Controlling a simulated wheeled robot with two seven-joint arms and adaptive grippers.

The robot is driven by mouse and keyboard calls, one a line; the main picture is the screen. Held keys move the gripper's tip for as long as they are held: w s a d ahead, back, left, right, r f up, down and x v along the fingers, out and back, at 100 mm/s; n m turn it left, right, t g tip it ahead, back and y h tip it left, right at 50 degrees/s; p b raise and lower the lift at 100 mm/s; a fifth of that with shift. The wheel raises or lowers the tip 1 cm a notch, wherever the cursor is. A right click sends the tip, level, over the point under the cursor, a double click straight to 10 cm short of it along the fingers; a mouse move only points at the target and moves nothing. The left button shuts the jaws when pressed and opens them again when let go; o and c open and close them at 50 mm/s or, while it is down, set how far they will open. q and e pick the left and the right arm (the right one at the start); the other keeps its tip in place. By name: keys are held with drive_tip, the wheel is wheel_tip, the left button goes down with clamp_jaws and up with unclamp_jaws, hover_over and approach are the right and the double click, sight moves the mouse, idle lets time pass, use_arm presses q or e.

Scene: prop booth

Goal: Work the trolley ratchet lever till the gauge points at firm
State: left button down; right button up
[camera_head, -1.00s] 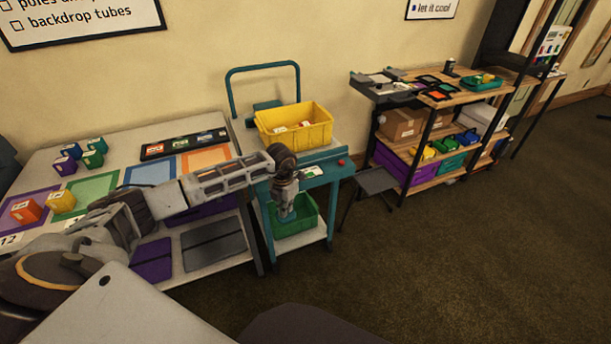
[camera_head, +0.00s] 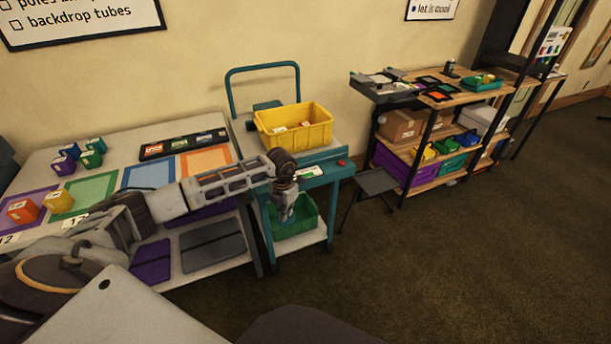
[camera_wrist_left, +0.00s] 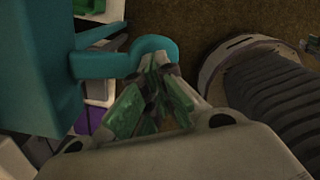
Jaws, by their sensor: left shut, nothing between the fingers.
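The teal trolley (camera_head: 329,176) stands beside the table, with its gauge panel (camera_head: 310,172) on the front; the panel is too small to read. My left gripper (camera_head: 287,214) hangs in front of the trolley, pointing down, shut and empty. In the left wrist view, the gripper's fingertips (camera_wrist_left: 158,72) are together at the rounded end of a teal bar (camera_wrist_left: 152,50), which looks like the ratchet lever. They seem very close to it; I cannot tell whether they touch. In the head view my arm and gripper hide the lever. My right gripper is not in view.
A yellow bin (camera_head: 294,127) sits on the trolley top and a green bin (camera_head: 298,222) on its lower shelf. The table (camera_head: 115,150) with coloured mats is to the left. A grey stool (camera_head: 376,183) stands close to the right. Open carpet lies in front.

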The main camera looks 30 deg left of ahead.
use_arm(q)
wheel_tip(320, 180, up, 9)
drive_tip(key=p, duration=0.5)
drive_tip(key=shift+p, duration=0.35)
idle(0.5)
drive_tip(key=shift+s, duration=0.1)
idle(1.4)
